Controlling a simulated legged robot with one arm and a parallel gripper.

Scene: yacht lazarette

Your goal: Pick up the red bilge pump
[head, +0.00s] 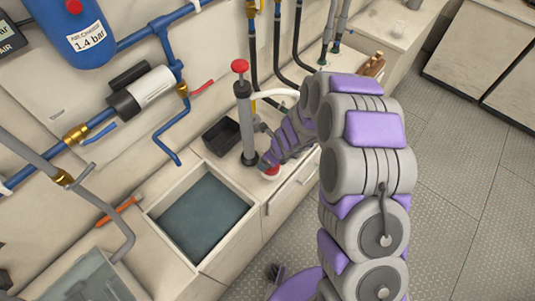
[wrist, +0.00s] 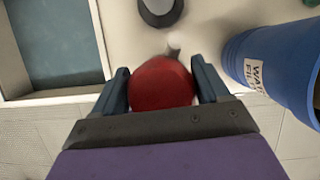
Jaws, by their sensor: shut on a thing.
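The red bilge pump (wrist: 162,84) is a rounded red body with a short grey stub at its far side in the wrist view. It sits between the two fingers of my gripper (wrist: 163,88), which are shut on it. In the head view only a small part of the red pump (head: 271,171) shows at the end of my arm, beside the foot of a tall grey tube. My gripper (head: 268,165) is mostly hidden there. I cannot tell whether the pump touches the counter.
The tall grey tube with a red knob (head: 244,115) stands close by, next to a black open box (head: 222,136). A sunken basin (head: 203,215) lies to the left. A blue water filter cylinder (wrist: 272,62) stands close on the right in the wrist view. Pipes line the wall.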

